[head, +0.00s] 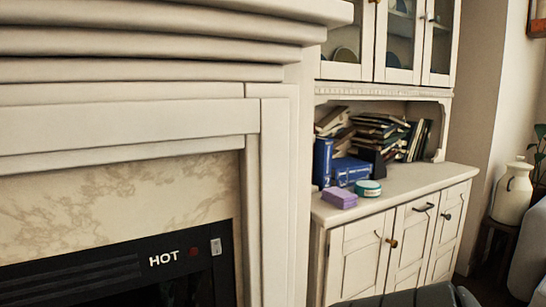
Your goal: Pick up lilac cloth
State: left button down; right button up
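The lilac cloth (339,197) looks like a small, thick folded block. It lies on the near left end of the cream cabinet's counter (415,189), close to the front edge. A round teal and white tin (368,188) sits just right of it, and blue books stand behind it. Neither of my grippers can be made out in the head view.
Blue books (350,170) and a messy pile of books (380,135) fill the back of the counter. A fireplace (120,190) takes up the left. A white jug (512,192) stands at right. A dark shape crosses the bottom edge; I cannot tell what it is.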

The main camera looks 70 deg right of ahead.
aim_at(342, 199)
jog(key=l+z, duration=0.1)
jog(key=z, duration=0.4)
jog(key=l+z, duration=0.15)
jog(key=z, duration=0.75)
jog(key=j+z, duration=0.1)
jog(key=z, duration=0.65)
jog(key=k+z, duration=0.1)
jog(key=z, duration=0.25)
